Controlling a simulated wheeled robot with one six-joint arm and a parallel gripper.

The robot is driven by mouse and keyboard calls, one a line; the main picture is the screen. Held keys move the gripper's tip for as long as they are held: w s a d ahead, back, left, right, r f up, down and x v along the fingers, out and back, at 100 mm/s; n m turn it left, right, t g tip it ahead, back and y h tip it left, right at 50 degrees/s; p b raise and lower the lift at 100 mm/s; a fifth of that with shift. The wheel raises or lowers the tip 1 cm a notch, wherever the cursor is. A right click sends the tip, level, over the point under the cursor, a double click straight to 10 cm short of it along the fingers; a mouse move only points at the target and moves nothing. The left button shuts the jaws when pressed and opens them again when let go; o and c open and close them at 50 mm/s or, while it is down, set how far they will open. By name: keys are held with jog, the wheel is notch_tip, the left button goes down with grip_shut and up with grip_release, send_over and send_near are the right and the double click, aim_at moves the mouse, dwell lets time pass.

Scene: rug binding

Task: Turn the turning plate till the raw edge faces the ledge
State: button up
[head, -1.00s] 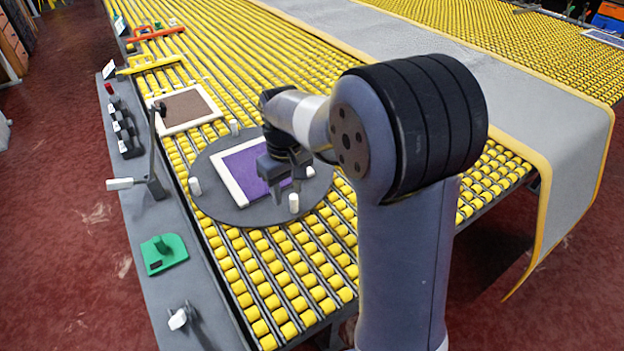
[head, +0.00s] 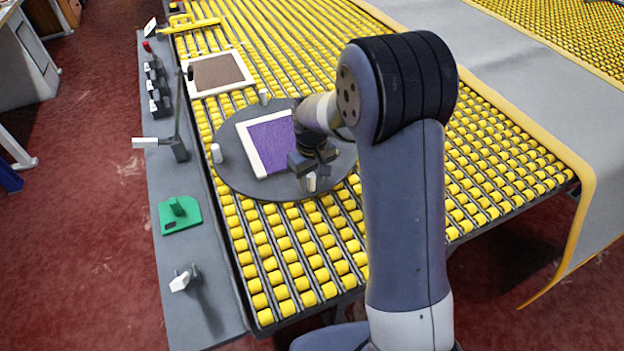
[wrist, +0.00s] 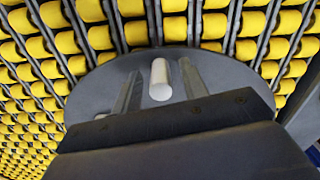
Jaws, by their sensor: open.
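The turning plate (head: 232,172) is a dark grey disc on the yellow rollers, with white pegs near its rim. A purple rug piece (head: 270,140) lies on it. A cream strip (head: 248,152) runs along its left side, facing the grey ledge (head: 205,265). Its right side is hidden by my arm, so I cannot see a raw edge there. My gripper (head: 309,172) is open, low at the plate's near right rim. In the wrist view its fingers (wrist: 160,88) stand either side of a white peg (wrist: 161,78), with gaps showing. That peg also shows in the head view (head: 311,182).
A brown framed rug piece (head: 216,72) lies on the rollers behind the plate. The ledge carries an upright post with a white-ended lever (head: 150,142), a green block (head: 180,213) and a white-knobbed fitting (head: 181,281). A grey sheet with yellow edging (head: 540,130) hangs at right.

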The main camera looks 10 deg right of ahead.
jog(key=shift+f, duration=0.45)
jog(key=shift+c, duration=0.2)
grip_shut()
